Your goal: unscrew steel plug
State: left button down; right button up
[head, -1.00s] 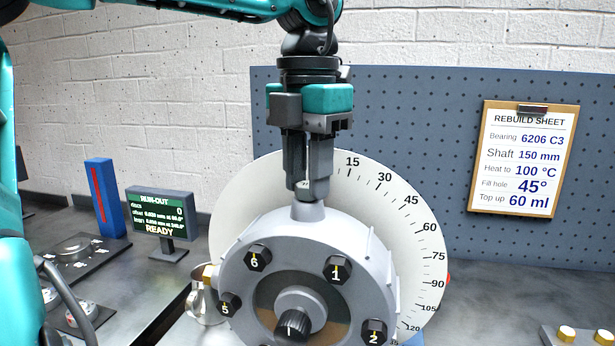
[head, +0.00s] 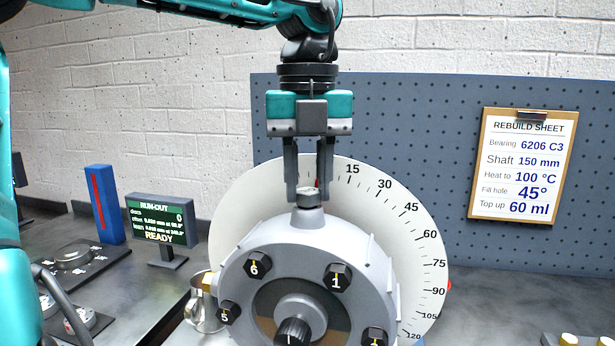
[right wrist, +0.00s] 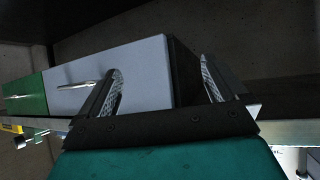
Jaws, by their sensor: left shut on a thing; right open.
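The steel plug (head: 309,197) is a small dark grey metal piece at the top of the grey round housing (head: 345,245), over its raised boss (head: 307,217). My left gripper (head: 308,190) points straight down from above, with its two fingertips on either side of the plug, shut on it. Whether the plug's thread is still in the boss cannot be told. My right gripper (right wrist: 160,85) shows in the right wrist view, open and with nothing between its fingers, below or beside a pale box-like unit (right wrist: 140,65).
A white degree dial (head: 405,205) stands behind the housing, with numbered black bolts on the housing face. A run-out display (head: 160,220), a blue post (head: 103,205) and a metal jug (head: 203,305) are at left. A rebuild sheet (head: 522,165) hangs on the pegboard.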

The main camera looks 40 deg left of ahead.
pick_arm(q)
jog(key=n, duration=0.8)
jog(key=shift+n, duration=0.4)
jog(key=shift+n, duration=0.7)
jog(key=shift+r, duration=0.1)
jog(key=shift+r, duration=0.1)
jog(key=shift+r+p, duration=0.85)
jog(key=shift+p, duration=0.05)
